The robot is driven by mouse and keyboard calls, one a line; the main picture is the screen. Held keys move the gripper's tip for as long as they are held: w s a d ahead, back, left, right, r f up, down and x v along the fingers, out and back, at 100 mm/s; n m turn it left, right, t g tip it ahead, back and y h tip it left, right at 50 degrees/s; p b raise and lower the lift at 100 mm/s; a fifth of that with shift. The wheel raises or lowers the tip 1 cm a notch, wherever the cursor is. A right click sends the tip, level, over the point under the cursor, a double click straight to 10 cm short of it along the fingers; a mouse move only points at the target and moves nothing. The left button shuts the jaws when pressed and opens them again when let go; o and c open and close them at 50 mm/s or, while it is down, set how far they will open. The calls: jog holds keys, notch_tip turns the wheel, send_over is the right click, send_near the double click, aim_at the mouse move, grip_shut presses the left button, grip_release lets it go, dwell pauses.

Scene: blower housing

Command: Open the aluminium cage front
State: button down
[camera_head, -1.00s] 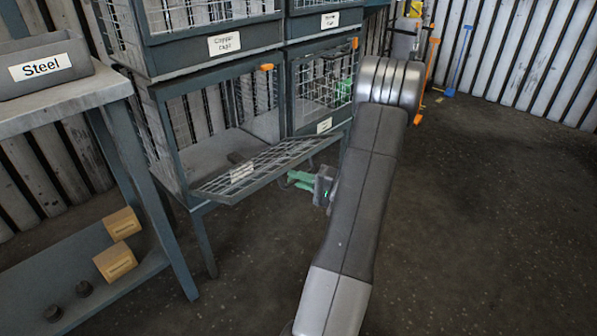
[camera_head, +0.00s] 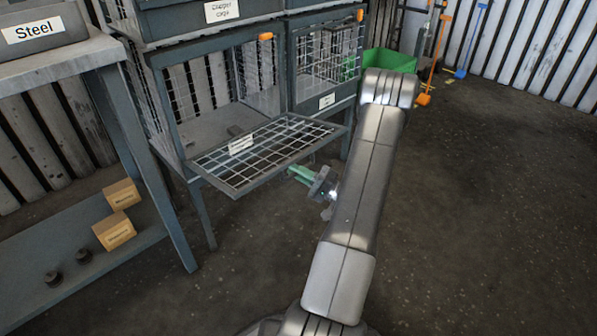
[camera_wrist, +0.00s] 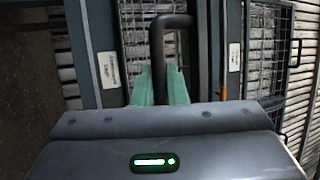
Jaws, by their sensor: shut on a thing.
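The aluminium cage front (camera_head: 270,153) is a wire-mesh panel in a dark frame. In the head view it is folded down and out from the lower left cage (camera_head: 208,125), close to level, leaving the cage opening uncovered. A white label (camera_head: 241,144) sits on it; the label also shows in the wrist view (camera_wrist: 108,70). My gripper (camera_head: 301,175) has green fingers and is at the panel's outer edge. In the wrist view, the green fingers (camera_wrist: 160,85) are shut on the panel's dark bar handle (camera_wrist: 157,42). The fingertips' contact is partly hidden.
A closed mesh cage (camera_head: 327,65) stands to the right, with more cages above. A bench (camera_head: 60,70) with a grey Steel bin (camera_head: 35,38) is at the left. A green bin (camera_head: 388,62) stands behind my arm. The floor at the right is clear.

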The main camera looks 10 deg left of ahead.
jog(key=c, duration=1.5)
grip_release()
jog(key=shift+o, duration=0.2)
jog(key=shift+d, duration=0.1)
jog(key=p+v, duration=0.3)
jog(key=v, duration=1)
jog(key=shift+d+f, duration=0.15)
jog(key=shift+d, duration=0.15)
jog(key=shift+s, duration=0.1)
